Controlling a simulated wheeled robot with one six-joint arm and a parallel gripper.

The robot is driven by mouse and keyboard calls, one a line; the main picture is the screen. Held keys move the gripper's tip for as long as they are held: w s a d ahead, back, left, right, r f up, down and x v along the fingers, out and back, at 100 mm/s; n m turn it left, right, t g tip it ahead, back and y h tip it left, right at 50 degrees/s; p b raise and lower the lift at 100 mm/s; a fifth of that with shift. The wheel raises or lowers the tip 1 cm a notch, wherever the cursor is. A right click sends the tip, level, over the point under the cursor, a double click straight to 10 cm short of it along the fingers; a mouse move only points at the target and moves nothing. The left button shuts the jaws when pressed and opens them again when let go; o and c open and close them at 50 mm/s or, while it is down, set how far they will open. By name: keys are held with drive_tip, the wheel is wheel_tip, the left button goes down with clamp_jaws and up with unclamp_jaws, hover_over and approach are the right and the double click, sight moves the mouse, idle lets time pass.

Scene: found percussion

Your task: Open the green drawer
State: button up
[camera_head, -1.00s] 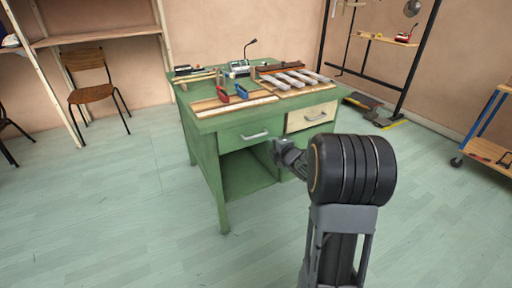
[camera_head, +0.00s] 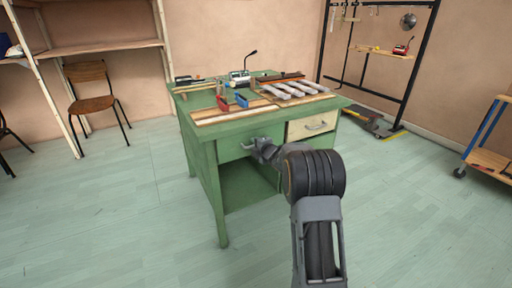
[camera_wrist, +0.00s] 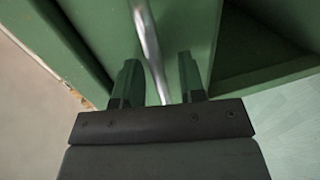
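The green drawer (camera_head: 232,148) is in the left front of the green desk (camera_head: 206,178), and its face looks flush with the desk front. Its silver bar handle (camera_head: 246,146) is partly hidden behind my gripper (camera_head: 262,146) in the head view. In the wrist view the handle (camera_wrist: 150,45) runs down between the two spread fingers of my gripper (camera_wrist: 157,82). The fingers are open on either side of the bar, with a gap visible. I cannot tell whether either finger touches it.
A cream drawer (camera_head: 312,124) with its own handle is to the right of the green one. Tools and metal bars (camera_head: 296,89) lie on the desktop. A wooden chair (camera_head: 90,100) stands at the left, a wheeled cart (camera_head: 488,155) at the right. The floor in front is clear.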

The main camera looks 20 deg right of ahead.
drive_tip(key=shift+w, duration=0.15)
drive_tip(key=shift+c, duration=0.5)
clamp_jaws()
